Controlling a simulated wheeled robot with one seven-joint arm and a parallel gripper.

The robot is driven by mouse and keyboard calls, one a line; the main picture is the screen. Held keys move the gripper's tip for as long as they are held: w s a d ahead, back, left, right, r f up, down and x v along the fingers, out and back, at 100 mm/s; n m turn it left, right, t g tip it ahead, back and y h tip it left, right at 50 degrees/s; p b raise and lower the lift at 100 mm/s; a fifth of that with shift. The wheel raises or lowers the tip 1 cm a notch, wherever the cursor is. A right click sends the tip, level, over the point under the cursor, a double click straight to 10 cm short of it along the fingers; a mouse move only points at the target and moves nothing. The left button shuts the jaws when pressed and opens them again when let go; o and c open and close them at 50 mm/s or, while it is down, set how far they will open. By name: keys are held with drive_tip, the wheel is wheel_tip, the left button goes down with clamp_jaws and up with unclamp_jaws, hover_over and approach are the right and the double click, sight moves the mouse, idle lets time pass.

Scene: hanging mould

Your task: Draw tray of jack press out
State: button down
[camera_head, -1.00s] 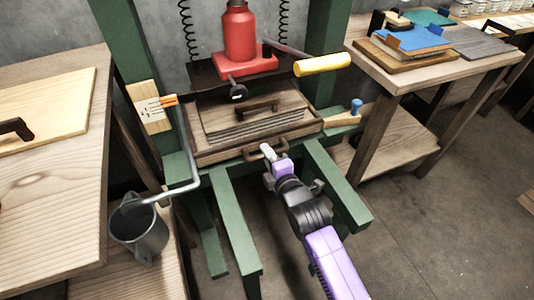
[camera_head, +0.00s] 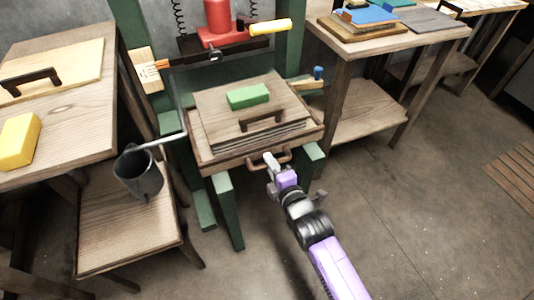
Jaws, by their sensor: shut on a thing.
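The wooden tray (camera_head: 226,161) of the jack press is drawn out well forward of the green frame (camera_head: 290,45). It carries a stack of boards (camera_head: 215,105) with a dark handle (camera_head: 262,121) and a green block (camera_head: 248,96) on top. My gripper (camera_head: 271,161) is shut on the tray's brown front handle (camera_head: 286,154); the fingertips cover part of it. The red jack (camera_head: 219,25) is at the top, behind the stack, with a yellow-ended lever (camera_head: 270,26).
A grey mug (camera_head: 138,175) stands on a low wooden stand at left. A bench with a yellow block (camera_head: 18,141) is at far left. Another bench (camera_head: 385,50) with boards stands at right. The floor (camera_head: 400,210) at right is clear.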

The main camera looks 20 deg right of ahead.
drive_tip(key=shift+s+f+p, duration=0.1)
drive_tip(key=shift+s+p, duration=0.4)
drive_tip(key=shift+s, duration=1.65)
drive_tip(key=c, duration=1.6)
unclamp_jaws()
drive_tip(key=shift+c, duration=0.2)
drive_tip(key=v, duration=0.7)
drive_tip(key=shift+s+p, duration=0.35)
drive_tip(key=shift+s, duration=0.05)
